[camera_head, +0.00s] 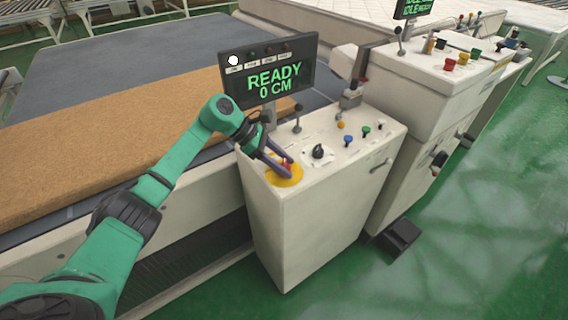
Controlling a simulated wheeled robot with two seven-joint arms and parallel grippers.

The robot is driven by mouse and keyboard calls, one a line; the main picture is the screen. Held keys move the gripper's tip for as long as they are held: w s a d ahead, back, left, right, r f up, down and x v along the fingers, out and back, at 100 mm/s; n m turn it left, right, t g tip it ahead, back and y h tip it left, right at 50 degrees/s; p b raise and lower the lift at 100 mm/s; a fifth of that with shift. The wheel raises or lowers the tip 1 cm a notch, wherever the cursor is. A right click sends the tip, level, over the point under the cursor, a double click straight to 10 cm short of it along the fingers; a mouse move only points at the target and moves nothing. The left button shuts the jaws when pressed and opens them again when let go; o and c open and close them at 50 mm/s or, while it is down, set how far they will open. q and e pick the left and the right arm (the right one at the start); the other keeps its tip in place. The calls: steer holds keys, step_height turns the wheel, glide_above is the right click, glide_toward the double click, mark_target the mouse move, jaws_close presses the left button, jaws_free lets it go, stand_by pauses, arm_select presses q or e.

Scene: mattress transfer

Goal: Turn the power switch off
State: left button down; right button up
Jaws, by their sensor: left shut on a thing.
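My left gripper (284,162) reaches down onto the near left corner of the white control console. It is shut on a red knob (287,168) that sits on a round yellow plate (291,182); the fingers hide much of the knob. A black rotary knob (318,152) stands just to the right of the plate. The screen (270,75) above the console reads "READY 0 CM" in green, with a lit white lamp at its upper left. Which control is the power switch cannot be read from labels. My right gripper is not in view.
The console top (350,125) also bears a small lever (297,122) and blue, green, red and yellow buttons. A brown mattress slab (110,135) lies on the dark conveyor at left. A second console (440,65) stands at right. Green floor is open at the lower right.

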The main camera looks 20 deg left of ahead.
arm_select(q)
steer(key=shift+n+t+b, duration=0.3)
steer(key=shift+n+t, duration=0.5)
steer(key=shift+n, duration=0.2)
steer(key=shift+n+t+y, duration=0.4)
steer(key=shift+n+t, duration=0.2)
steer(key=shift+n, duration=0.3)
steer(key=n+t+y, duration=0.1)
steer(key=n, duration=0.1)
steer(key=n+t+y, duration=0.1)
steer(key=n, duration=0.1)
steer(key=shift+r+t, duration=0.2)
steer(key=shift+t, duration=0.2)
steer(key=shift+n+t+y, duration=0.5)
steer(key=shift+n+y, duration=0.2)
steer(key=shift+n, duration=0.4)
steer(key=shift+f+n+t+y+b, duration=0.15)
steer(key=shift+n+t+y+b, duration=0.2)
steer(key=shift+n+y, duration=0.45)
steer(key=shift+f+n+y+b, duration=0.1)
steer(key=shift+n+y+b, duration=0.4)
steer(key=shift+n+b, duration=0.45)
steer(key=n+y+b, duration=0.2)
steer(key=n, duration=0.1)
steer(key=shift+t+b, duration=0.25)
steer(key=shift+b, duration=0.05)
steer(key=shift+n+y+b, duration=0.35)
steer(key=shift+y, duration=0.05)
steer(key=shift+a+r, duration=0.1)
steer(key=shift+r, duration=0.1)
